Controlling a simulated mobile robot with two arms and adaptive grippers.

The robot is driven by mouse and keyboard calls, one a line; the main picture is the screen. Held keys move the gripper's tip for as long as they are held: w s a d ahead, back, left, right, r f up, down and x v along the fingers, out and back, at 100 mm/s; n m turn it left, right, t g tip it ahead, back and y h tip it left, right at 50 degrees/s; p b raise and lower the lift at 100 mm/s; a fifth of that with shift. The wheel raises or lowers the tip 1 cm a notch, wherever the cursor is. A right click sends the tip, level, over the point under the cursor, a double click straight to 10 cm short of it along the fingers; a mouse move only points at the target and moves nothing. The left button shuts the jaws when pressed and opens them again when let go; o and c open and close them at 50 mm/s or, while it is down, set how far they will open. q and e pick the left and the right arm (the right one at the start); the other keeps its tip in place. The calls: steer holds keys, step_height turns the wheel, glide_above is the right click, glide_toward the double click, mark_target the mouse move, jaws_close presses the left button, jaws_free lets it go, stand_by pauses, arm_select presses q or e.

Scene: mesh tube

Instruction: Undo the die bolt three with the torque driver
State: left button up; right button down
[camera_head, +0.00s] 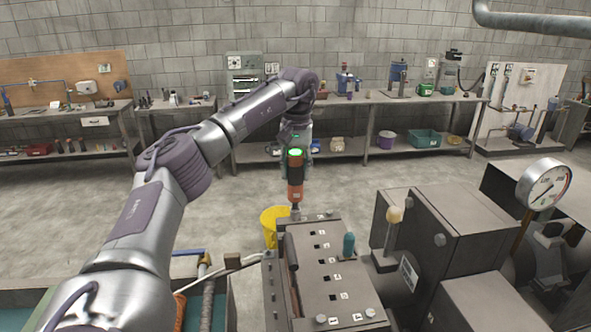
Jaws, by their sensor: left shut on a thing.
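My left arm reaches in from the left, and my left gripper (297,141) is shut on the torque driver. The torque driver (296,180) is orange and black, with a lit green ring near its top. It hangs upright, tip down, at the far end of the dark die block (328,270). The tip meets the block's far left corner in the picture; I cannot tell whether it sits on a bolt. Bright bolt heads (370,313) show at the block's near end. The label of bolt three is too small to read. My right gripper is not in view.
A teal-handled peg (348,245) stands on the block's right side. A yellow bucket (272,222) is behind the block. Open floor lies beyond, before the benches.

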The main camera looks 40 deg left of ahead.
mark_target(295, 153)
arm_select(q)
steer(key=shift+f, duration=0.45)
stand_by(1.0)
steer(key=shift+s+d+f, duration=0.1)
steer(key=shift+s, duration=0.05)
stand_by(0.4)
steer(key=shift+r, duration=0.25)
stand_by(0.5)
steer(key=shift+w+r, duration=0.2)
steer(key=shift+r, duration=0.75)
steer(key=shift+s+r, duration=0.1)
steer(key=shift+r, duration=2.05)
